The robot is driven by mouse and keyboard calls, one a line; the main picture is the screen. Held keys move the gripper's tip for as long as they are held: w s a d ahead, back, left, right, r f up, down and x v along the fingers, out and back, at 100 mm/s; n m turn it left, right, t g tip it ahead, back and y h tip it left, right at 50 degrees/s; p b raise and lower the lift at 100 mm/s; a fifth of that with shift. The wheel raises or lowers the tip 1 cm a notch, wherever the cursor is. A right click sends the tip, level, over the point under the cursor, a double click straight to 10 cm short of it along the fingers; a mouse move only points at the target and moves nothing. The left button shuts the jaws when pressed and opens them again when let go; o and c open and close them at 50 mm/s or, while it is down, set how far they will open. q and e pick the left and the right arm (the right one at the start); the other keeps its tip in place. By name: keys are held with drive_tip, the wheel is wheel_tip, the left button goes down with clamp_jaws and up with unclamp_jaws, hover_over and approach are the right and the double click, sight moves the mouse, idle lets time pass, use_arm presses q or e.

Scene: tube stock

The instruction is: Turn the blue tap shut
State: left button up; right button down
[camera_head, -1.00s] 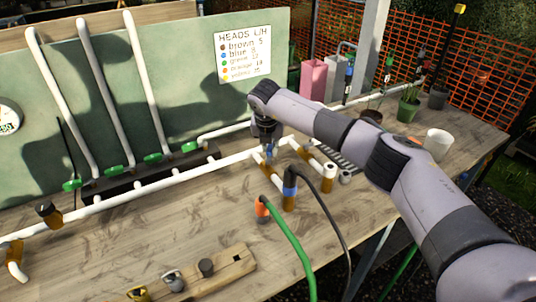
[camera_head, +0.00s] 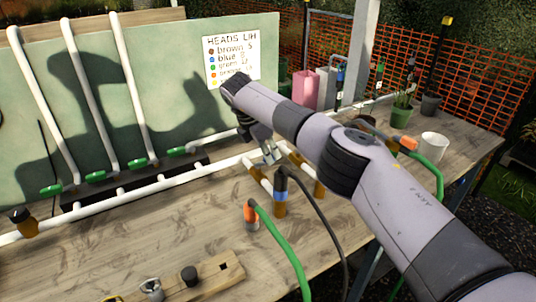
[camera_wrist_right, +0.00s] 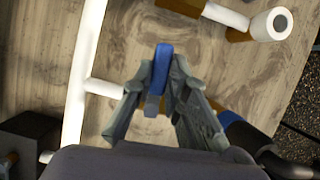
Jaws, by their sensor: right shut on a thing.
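The blue tap's handle (camera_wrist_right: 163,52) shows in the right wrist view as a narrow blue bar between my fingers. My right gripper (camera_wrist_right: 161,78) is shut on this handle, with a finger on each side. In the head view my right gripper (camera_head: 269,156) reaches down to the white pipework, and its fingers largely hide the tap. The tap's body and exact angle are hidden. My left gripper is in neither view.
A white pipe (camera_head: 170,180) runs along the bench. Close by stand a blue-collared black hose end (camera_head: 281,172) and an orange-ended green hose (camera_head: 250,212). Green taps (camera_head: 137,163) line the back. A wooden block (camera_head: 215,275) lies in front; the bench between is clear.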

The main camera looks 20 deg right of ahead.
drive_tip(key=shift+s+m, duration=0.15)
drive_tip(key=shift+m, duration=0.45)
drive_tip(key=c, duration=1.6)
unclamp_jaws()
drive_tip(key=shift+o, duration=0.2)
drive_tip(key=v, duration=1.2)
drive_tip(key=shift+w, duration=0.2)
